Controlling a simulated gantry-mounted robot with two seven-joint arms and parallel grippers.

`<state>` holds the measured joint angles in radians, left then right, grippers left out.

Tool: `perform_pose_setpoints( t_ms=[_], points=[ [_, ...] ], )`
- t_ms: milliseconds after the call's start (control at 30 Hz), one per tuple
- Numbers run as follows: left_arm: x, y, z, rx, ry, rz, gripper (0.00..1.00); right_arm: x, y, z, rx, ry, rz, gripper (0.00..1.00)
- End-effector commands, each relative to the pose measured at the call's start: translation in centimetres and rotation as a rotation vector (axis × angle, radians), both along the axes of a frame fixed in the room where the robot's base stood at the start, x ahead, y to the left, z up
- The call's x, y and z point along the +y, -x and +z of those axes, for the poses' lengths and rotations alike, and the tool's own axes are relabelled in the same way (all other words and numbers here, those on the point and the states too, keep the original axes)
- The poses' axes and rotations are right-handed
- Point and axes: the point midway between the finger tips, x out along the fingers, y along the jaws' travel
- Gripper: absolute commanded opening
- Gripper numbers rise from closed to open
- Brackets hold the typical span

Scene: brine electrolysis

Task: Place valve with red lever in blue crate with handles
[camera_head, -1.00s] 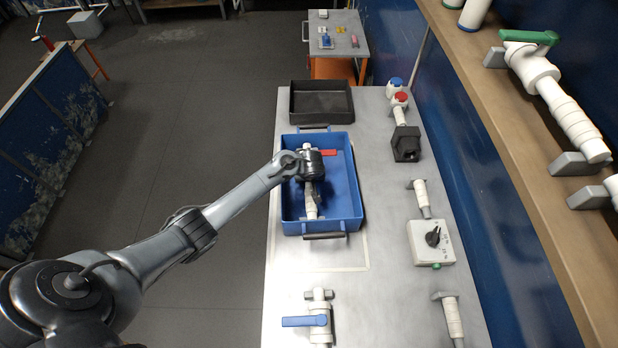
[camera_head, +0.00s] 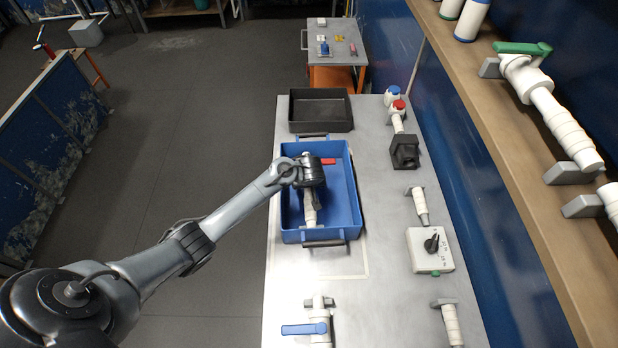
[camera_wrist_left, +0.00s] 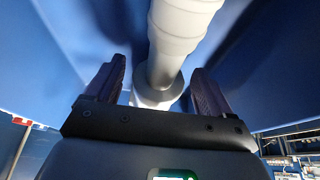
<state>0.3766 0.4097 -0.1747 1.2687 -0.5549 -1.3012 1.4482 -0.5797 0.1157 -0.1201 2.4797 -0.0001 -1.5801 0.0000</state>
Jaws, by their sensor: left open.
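The valve with the red lever (camera_head: 328,161) lies inside the blue crate with handles (camera_head: 352,215). Its white ribbed pipe (camera_head: 310,212) points toward the crate's near end, and my gripper covers much of its body. My left gripper (camera_head: 312,186) is over the crate at the valve. In the left wrist view the two dark fingers (camera_wrist_left: 150,85) stand apart on either side of the valve's white pipe (camera_wrist_left: 180,35), with gaps visible beside it. My right gripper is not in view.
A black tray (camera_head: 322,127) stands behind the crate. A valve with a blue lever (camera_head: 305,328) is on the table in front. Along the right are a grey switch box (camera_head: 425,262), white pipe pieces and a black fitting (camera_head: 404,152). A wooden shelf (camera_head: 510,150) overhangs the right side.

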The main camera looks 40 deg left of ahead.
Motion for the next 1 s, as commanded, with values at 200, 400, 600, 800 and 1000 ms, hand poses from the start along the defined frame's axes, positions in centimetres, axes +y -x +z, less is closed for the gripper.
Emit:
perform_pose_setpoints(
  t_ms=[200, 400, 600, 800, 1000],
  points=[
    [-1.4, 1.1, 4.1, -0.002, 0.005, -0.002, 0.83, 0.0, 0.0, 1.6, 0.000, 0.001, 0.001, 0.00],
    [-2.2, 2.0, 6.9, -0.002, 0.003, 0.000, 0.83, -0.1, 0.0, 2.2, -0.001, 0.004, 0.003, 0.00],
    [-2.6, 2.4, 8.4, 0.000, 0.001, 0.000, 0.83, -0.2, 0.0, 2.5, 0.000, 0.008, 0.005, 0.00],
    [-2.7, 2.5, 8.7, 0.001, 0.001, 0.000, 0.83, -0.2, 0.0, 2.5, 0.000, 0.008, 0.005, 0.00],
    [-2.7, 2.5, 8.7, 0.001, 0.000, -0.001, 0.83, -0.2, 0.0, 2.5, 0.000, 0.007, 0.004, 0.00]
  ],
)
